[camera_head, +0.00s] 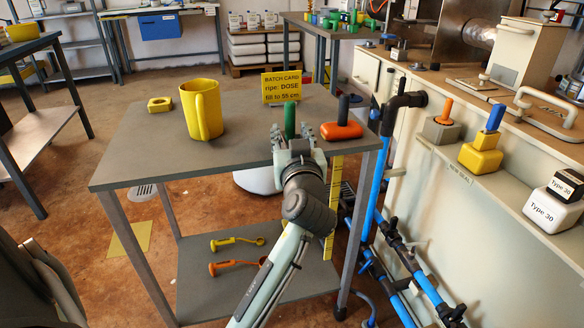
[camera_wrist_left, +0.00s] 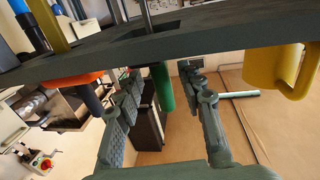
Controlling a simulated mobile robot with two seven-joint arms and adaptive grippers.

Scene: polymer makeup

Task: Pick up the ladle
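Two ladle-like tools lie on the table's lower shelf: a yellow one (camera_head: 237,241) and an orange one (camera_head: 236,265) nearer the front. I cannot tell which one the task means. A green upright handle (camera_head: 290,119) stands on the tabletop just behind my left gripper (camera_head: 293,137). In the left wrist view, the green handle (camera_wrist_left: 163,88) shows between the spread fingers of my left gripper (camera_wrist_left: 165,78), apparently beyond them. That gripper is open and looks empty, at the tabletop's front edge. The green handle's lower end is hidden by the gripper. My right gripper is not in view.
On the grey tabletop (camera_head: 140,150) stand a yellow jug (camera_head: 203,110), a small yellow block (camera_head: 159,104), a batch card (camera_head: 282,87) and an orange tool with a black handle (camera_head: 342,130). Blue pipes (camera_head: 373,190) and a pale cabinet (camera_head: 440,230) flank the table's right side.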

